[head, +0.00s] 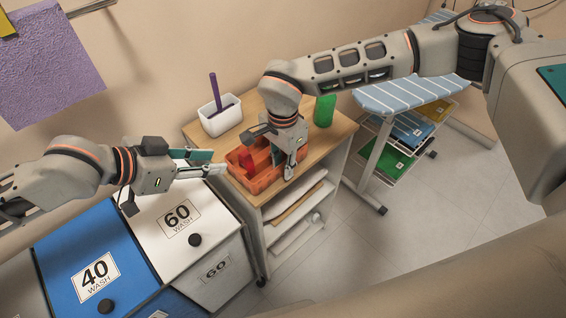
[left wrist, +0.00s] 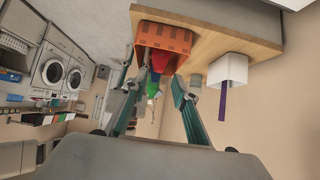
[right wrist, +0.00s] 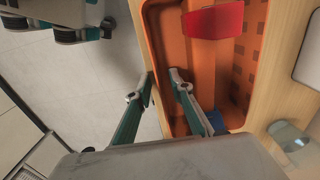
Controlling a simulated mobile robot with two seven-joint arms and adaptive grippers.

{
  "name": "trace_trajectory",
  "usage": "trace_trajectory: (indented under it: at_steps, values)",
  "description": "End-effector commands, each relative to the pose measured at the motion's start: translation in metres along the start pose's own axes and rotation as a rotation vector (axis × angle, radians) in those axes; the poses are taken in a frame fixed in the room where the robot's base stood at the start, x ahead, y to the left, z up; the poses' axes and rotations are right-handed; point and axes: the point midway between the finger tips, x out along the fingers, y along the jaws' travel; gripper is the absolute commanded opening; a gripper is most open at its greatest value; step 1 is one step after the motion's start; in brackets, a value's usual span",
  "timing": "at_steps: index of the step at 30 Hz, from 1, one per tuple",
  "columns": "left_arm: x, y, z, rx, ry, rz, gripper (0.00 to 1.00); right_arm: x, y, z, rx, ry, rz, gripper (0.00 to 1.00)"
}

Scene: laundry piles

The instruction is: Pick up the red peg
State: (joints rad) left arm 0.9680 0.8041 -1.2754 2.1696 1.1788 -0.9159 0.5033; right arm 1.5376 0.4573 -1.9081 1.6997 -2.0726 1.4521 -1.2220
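The red peg (head: 246,160) lies in the orange basket (head: 262,184) on the wooden-topped cart. It shows as a red block in the right wrist view (right wrist: 213,22) and between the fingers in the left wrist view (left wrist: 160,62). My left gripper (head: 214,163) is open and empty, left of the basket and apart from the peg. My right gripper (head: 292,168) is at the basket's right wall, one finger outside and one inside. My right arm partly hides the basket in the head view.
A white container (head: 220,120) with a purple stick and a green cup (head: 324,110) stand on the cart top (head: 195,132). White and blue wash bins (head: 80,245) lie below my left arm. A striped ironing board (head: 410,92) is at the right.

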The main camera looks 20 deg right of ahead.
Motion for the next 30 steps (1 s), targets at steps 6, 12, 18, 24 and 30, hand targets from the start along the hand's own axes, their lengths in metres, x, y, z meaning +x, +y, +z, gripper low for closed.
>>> trace_trajectory:
  at_steps: [6,12,18,24,30]
  values:
    - [0.0,0.0,0.0,0.0,0.0,0.0,0.28,0.0,0.0,0.0,0.0,0.0,0.0,0.0]
    - [0.0,0.0,0.0,0.0,0.0,0.0,0.28,0.0,0.0,0.0,0.0,-0.001,0.0,0.0]
    - [0.001,-0.001,0.0,-0.012,-0.004,0.0,0.27,-0.001,0.0,0.0,0.0,-0.001,0.0,0.0]
    - [0.014,-0.013,0.002,-0.186,-0.081,-0.008,0.27,-0.001,0.0,0.0,0.0,-0.001,0.0,0.0]
    - [0.034,-0.027,0.005,-0.541,-0.244,-0.036,0.27,-0.001,0.0,0.0,0.0,-0.001,0.0,0.0]
